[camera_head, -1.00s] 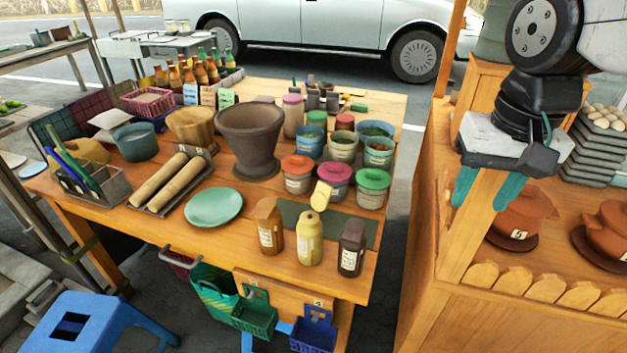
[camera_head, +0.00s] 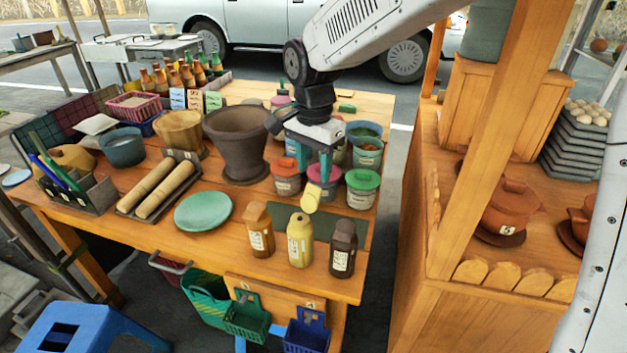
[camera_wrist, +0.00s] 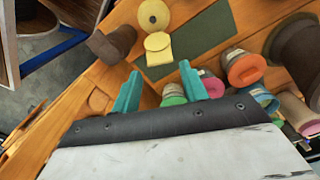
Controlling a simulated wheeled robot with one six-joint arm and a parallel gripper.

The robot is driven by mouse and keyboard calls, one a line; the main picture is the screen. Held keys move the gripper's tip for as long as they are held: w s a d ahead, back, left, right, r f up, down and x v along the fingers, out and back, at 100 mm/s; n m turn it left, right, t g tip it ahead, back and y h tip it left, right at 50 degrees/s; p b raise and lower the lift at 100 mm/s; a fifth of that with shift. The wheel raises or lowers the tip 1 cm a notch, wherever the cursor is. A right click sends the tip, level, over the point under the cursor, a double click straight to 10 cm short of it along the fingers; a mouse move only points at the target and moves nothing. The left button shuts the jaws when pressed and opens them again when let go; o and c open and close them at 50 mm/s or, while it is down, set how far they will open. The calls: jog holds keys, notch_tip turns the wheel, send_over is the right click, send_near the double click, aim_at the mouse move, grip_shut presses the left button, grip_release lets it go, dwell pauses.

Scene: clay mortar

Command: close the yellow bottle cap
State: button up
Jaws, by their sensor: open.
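The yellow bottle (camera_head: 300,241) stands upright near the table's front edge, between two brown bottles. Its yellow cap (camera_head: 311,196) is tilted open at the back of the bottle's top. In the wrist view the bottle (camera_wrist: 153,15) and the raised cap (camera_wrist: 158,46) are seen from above, ahead of the fingers. My gripper (camera_head: 312,165) is open, with teal fingers pointing down, above and behind the cap near the lidded jars. In the wrist view the gripper (camera_wrist: 158,82) has a clear gap between its fingers. It touches neither the bottle nor the cap.
A brown bottle (camera_head: 258,230) stands left of the yellow one, and a dark brown bottle (camera_head: 343,248) right. Lidded jars (camera_head: 362,188) stand close around my gripper. A large mortar (camera_head: 238,143) is to the left. A green mat (camera_head: 340,224) lies behind the bottles.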

aim_at(313, 187)
jog(key=shift+f, duration=2.1)
grip_shut()
jog(key=shift+r, duration=0.1)
